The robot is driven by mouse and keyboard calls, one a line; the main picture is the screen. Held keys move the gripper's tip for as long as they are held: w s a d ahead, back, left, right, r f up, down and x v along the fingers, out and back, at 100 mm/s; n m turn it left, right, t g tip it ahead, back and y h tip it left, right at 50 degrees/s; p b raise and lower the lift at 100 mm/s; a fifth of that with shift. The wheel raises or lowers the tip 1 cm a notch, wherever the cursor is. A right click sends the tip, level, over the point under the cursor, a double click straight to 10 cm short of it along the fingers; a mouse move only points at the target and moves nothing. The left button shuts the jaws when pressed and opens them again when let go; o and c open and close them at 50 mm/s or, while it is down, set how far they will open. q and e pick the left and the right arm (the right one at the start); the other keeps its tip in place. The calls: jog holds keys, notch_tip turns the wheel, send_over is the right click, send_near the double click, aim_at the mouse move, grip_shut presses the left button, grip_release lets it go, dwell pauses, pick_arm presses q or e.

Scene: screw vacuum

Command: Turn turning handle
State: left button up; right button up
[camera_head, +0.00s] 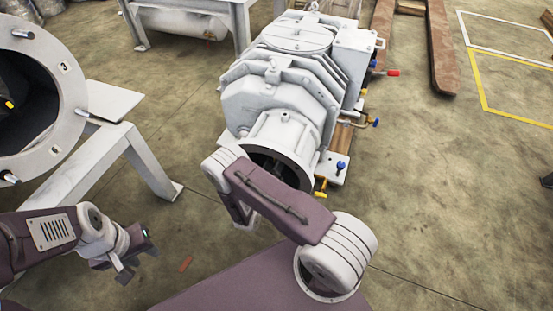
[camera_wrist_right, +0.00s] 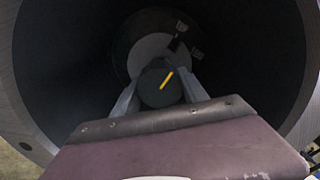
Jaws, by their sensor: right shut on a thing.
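The turning handle (camera_wrist_right: 158,88) is a dark round knob with a yellow mark slanting up to the right. It sits deep inside the dark round opening in the right wrist view. My right gripper (camera_wrist_right: 159,92) is shut on it, one finger at each side. In the head view my right arm reaches into the front opening (camera_head: 277,163) of the white vacuum machine (camera_head: 275,100); the gripper and handle are hidden there. My left gripper (camera_head: 136,264) is open and empty at the lower left, away from the machine.
A big round flanged opening (camera_head: 72,102) on a white stand (camera_head: 125,150) is at the left. Small blue, yellow and red valves (camera_head: 376,122) stick out at the machine's right side.

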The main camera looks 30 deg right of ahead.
jog(key=o, duration=1.4)
jog(key=shift+s+a, duration=0.1)
jog(key=p+v, duration=0.4)
jog(key=v, duration=0.5)
